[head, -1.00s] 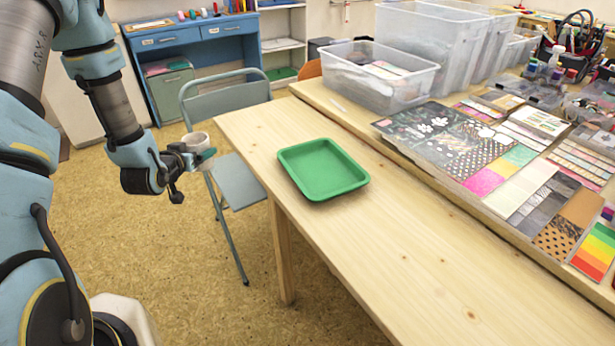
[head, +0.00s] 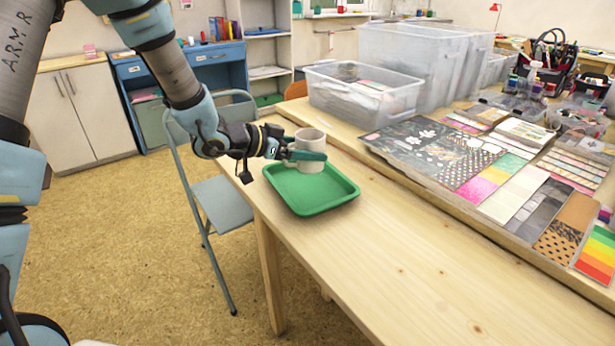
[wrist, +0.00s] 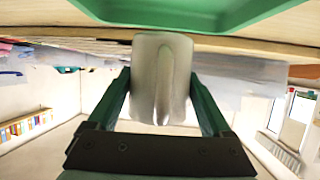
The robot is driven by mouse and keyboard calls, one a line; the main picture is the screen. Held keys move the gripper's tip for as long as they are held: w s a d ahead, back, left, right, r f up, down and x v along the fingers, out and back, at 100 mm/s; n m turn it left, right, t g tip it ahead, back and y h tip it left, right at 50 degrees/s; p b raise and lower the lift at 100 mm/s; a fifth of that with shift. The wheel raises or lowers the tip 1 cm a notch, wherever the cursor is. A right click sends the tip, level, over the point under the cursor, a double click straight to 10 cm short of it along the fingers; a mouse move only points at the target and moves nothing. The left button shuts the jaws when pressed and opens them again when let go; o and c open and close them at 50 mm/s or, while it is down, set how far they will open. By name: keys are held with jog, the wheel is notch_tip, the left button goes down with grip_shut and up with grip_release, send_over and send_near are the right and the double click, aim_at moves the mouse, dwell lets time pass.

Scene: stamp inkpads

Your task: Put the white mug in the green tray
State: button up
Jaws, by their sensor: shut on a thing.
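The white mug (head: 310,143) is held upright between the green fingers of my gripper (head: 306,156). In the wrist view the mug (wrist: 161,80) sits between the two fingers (wrist: 160,95), its handle facing the camera. The green tray (head: 335,198) lies on the wooden table and looks empty. In the head view the mug overlaps the tray's far part. In the wrist view, the tray (wrist: 190,17) shows at the top edge, past the mug, with a thin gap between them. The mug appears raised above the tray; its exact height is hard to tell.
The wooden table (head: 400,265) is clear in front and right of the tray. Sample sheets (head: 440,150) and a clear plastic bin (head: 365,95) stand on the raised board behind. A folding chair (head: 225,200) is at the table's left side.

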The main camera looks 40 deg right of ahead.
aim_at(307, 169)
jog(key=shift+f, duration=2.8)
jog(key=shift+f, duration=0.15)
jog(key=o, duration=1.5)
jog(key=shift+c, duration=0.2)
jog(key=shift+r, duration=0.2)
jog(key=v, duration=1.2)
jog(key=shift+f, duration=0.15)
